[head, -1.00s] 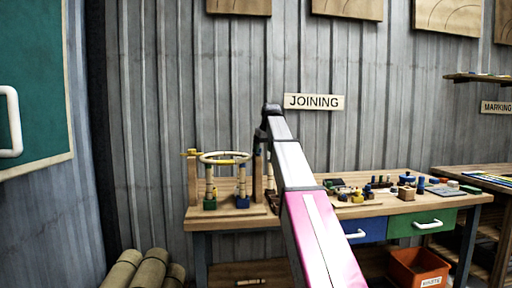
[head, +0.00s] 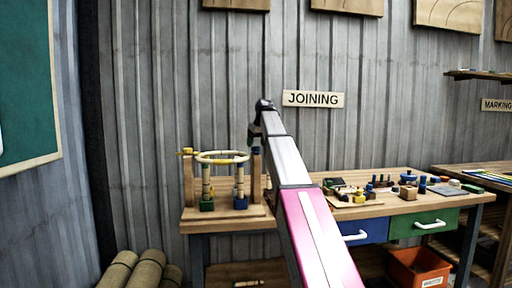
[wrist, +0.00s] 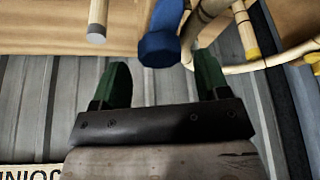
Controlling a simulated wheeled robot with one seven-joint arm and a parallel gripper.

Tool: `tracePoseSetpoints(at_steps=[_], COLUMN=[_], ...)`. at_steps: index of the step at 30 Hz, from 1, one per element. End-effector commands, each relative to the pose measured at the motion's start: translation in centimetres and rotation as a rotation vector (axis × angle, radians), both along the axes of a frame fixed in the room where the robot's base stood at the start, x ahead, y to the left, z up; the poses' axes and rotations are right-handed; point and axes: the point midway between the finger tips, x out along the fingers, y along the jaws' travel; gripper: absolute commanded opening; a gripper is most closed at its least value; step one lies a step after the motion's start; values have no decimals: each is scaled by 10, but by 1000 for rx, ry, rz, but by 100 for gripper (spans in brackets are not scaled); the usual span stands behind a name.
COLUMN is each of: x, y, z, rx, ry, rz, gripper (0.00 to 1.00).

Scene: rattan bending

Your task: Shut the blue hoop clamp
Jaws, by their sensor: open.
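The blue hoop clamp (head: 256,151) shows as a small blue part atop the right wooden post of the hoop jig, beside the pale rattan hoop (head: 222,157). In the wrist view a blue knob-ended piece (wrist: 160,46), apparently this clamp, lies ahead between my fingertips, with gaps on both sides. My gripper (wrist: 161,66) is open, with two green-padded fingers and nothing held. In the head view its tips are hard to make out near the arm's end. Whether the clamp is open or shut is unclear.
A yellow clamp (head: 186,151) sits on the left post. Pegs with green (head: 207,204) and blue (head: 240,202) bases stand under the hoop. In the wrist view a pale rod (wrist: 97,18) and curved rattan (wrist: 288,55) flank the blue piece. Small parts crowd the bench's right.

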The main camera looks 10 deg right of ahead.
Motion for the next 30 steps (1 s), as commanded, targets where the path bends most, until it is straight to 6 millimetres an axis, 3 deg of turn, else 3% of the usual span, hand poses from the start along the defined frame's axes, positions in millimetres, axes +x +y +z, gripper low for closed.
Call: tracePoseSetpoints(at_steps=[6, 15, 17, 20, 30], x=[6, 6, 6, 7, 6], y=[3, 3, 3, 3, 3], z=[-15, -17, -17, -17, -17], rx=[0, 0, 0, 0, 0], ry=[1, 0, 0, 0, -1], rz=[0, 0, 0, 0, -26], gripper=[69, 69, 52, 20, 20])
